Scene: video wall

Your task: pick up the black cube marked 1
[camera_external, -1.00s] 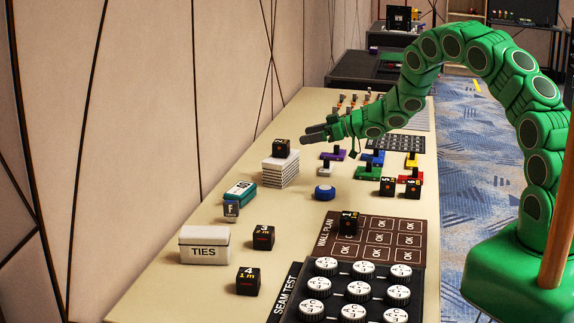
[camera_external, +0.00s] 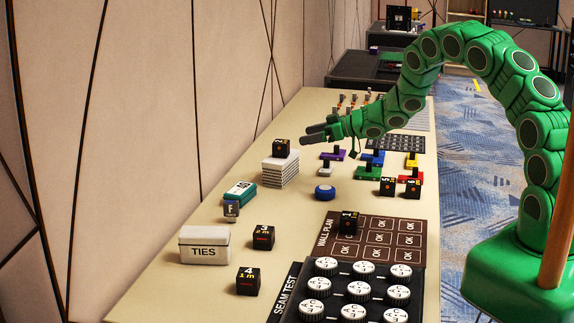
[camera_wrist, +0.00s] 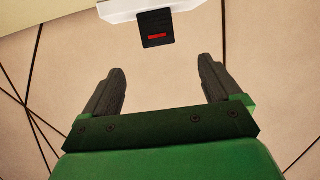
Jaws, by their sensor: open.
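The black cube marked 1 (camera_external: 348,223) sits on the brown wall plan board (camera_external: 376,264), at its back left. Another black cube (camera_external: 281,148) sits on top of a stack of white tiles (camera_external: 280,173); its marking is too small to read. My gripper (camera_external: 312,134) is open and empty, above the table to the right of that stack and well behind the cube marked 1. In the wrist view my gripper (camera_wrist: 161,84) shows both dark fingers apart. A black cube with a red mark (camera_wrist: 156,28) is beyond them on a white surface (camera_wrist: 145,8).
Black cubes marked 3 (camera_external: 263,237) and 4 (camera_external: 248,281) stand near a white TIES box (camera_external: 205,246). Two more cubes, 5 (camera_external: 387,187) and 6 (camera_external: 412,187), stand at the right. A seam test board (camera_external: 345,294) with round knobs fills the front. A blue puck (camera_external: 325,192) stands mid-table.

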